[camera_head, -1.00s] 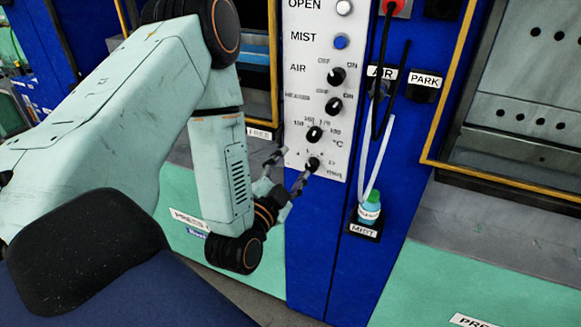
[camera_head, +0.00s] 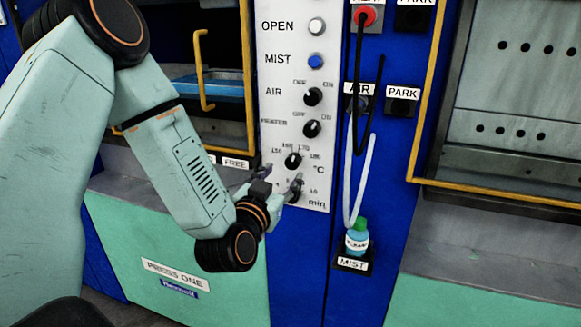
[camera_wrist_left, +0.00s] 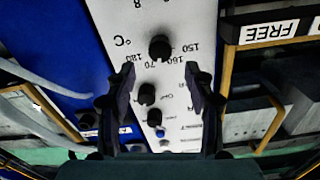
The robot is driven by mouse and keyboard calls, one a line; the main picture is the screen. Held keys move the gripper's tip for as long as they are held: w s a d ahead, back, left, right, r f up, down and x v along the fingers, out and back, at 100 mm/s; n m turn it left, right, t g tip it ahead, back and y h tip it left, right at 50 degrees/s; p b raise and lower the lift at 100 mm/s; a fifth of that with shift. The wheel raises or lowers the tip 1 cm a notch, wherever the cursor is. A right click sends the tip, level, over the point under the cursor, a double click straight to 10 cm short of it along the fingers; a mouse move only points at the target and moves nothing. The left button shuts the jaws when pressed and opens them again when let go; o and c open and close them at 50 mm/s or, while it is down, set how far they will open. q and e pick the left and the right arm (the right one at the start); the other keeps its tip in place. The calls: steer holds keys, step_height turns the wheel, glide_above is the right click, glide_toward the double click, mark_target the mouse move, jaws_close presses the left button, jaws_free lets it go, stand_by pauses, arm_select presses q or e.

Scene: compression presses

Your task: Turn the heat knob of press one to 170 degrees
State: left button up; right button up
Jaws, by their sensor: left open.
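The black heat knob (camera_head: 293,160) sits on the white panel of press one (camera_head: 270,105), ringed by marks from 150 to 180 and °C. Which mark it points at is too small to tell. My left gripper (camera_head: 276,176) is open and empty, its fingers at the panel just below and left of the heat knob. One finger partly covers the minutes knob (camera_head: 296,189). In the left wrist view the panel is upside down; the heat knob (camera_wrist_left: 160,48) shows between the lines of the two spread fingers (camera_wrist_left: 160,88), apart from both. My right gripper is not in view.
Above the heat knob are the heater switch (camera_head: 312,128), air switch (camera_head: 313,96), blue mist button (camera_head: 316,62) and white open button (camera_head: 317,26). A mist bottle (camera_head: 357,238) and hanging hoses (camera_head: 359,180) are to the right. A yellow-edged press opening (camera_head: 205,70) lies left.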

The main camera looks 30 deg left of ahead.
mark_target(292, 163)
arm_select(q)
steer(key=x, duration=0.6)
steer(key=shift+w+a, duration=0.15)
steer(key=shift+w, duration=0.05)
steer(key=shift+c, duration=0.3)
jaws_close()
